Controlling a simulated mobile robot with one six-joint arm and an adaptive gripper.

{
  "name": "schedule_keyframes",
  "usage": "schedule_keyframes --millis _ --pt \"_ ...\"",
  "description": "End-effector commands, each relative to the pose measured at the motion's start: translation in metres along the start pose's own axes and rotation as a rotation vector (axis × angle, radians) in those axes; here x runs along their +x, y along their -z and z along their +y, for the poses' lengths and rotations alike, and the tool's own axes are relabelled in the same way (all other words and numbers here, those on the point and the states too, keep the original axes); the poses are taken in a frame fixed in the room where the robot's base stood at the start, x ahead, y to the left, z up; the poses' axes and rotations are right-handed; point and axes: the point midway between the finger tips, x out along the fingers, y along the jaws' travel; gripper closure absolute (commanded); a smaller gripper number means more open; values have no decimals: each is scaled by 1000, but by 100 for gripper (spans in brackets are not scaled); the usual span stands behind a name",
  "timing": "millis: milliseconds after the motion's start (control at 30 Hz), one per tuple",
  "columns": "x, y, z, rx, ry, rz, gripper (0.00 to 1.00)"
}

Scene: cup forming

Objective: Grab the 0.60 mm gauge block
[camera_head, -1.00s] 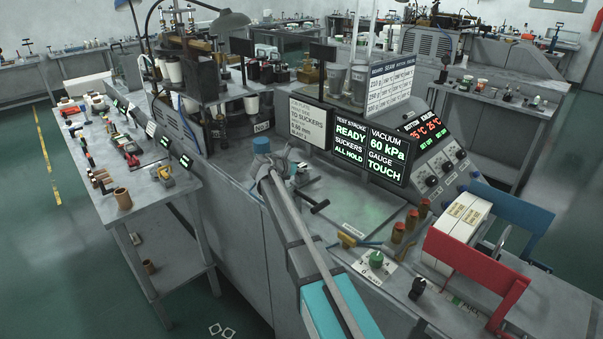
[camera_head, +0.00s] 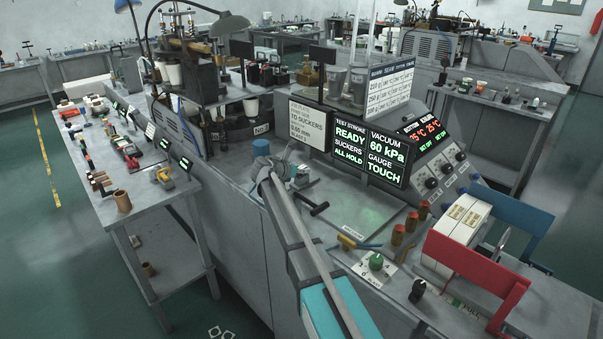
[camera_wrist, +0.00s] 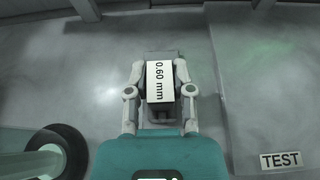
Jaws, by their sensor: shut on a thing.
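In the wrist view, the 0.60 mm gauge block (camera_wrist: 159,82) is a small block with a white face that reads "0.60 mm". It sits between the two grey fingers of my gripper (camera_wrist: 160,70), which is shut on it. A dark grey part shows just beyond and below the white face. I cannot tell whether the block touches the grey surface under it. In the head view, my arm reaches over the machine's top, and I cannot make out the block there.
A screen (camera_head: 369,151) reads READY, ALL HOLD, 60 kPa and TOUCH. A TEST label (camera_wrist: 281,160) lies at lower right in the wrist view.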

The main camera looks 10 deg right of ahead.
Motion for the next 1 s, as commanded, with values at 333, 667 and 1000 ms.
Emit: schedule_keyframes --millis 333,667,1000 --pt "0 0 0 0 0 0 100" --pt "-4 -10 0 0 0 0 100" --pt "-21 -37 -4 -1 -1 0 100"
